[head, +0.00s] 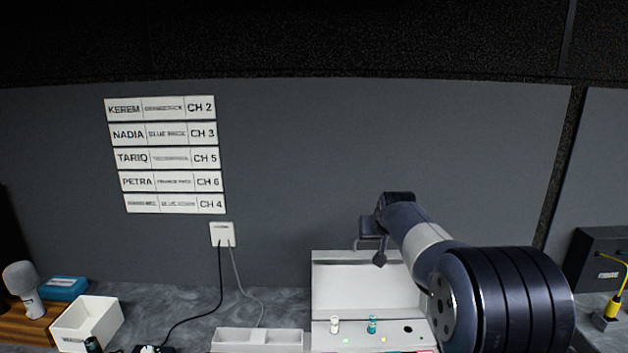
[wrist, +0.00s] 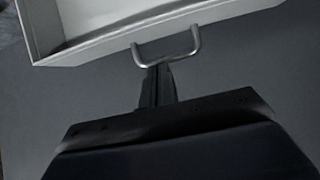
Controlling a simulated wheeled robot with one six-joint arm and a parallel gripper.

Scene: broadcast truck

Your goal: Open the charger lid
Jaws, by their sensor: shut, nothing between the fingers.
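The charger (head: 390,337) stands on the counter at the bottom centre of the head view, with a teal item and a white-topped item standing in its top. Its pale lid (head: 350,285) stands raised at the back, showing its inner face; it also shows in the wrist view (wrist: 95,18). The lid's U-shaped metal handle (wrist: 168,63) sticks out from the lid's edge in the wrist view. My gripper (wrist: 157,70) is shut and empty, its fingertips right at the handle's bar; I cannot tell whether they touch. In the head view my gripper (head: 380,260) is in front of the lid's top edge.
An open white box (head: 88,322), a grey microphone (head: 22,285) and a blue box (head: 63,288) are at the left. A white tray (head: 257,340) sits left of the charger. Cables hang from a wall outlet (head: 222,234). A dark case (head: 597,258) is at the right.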

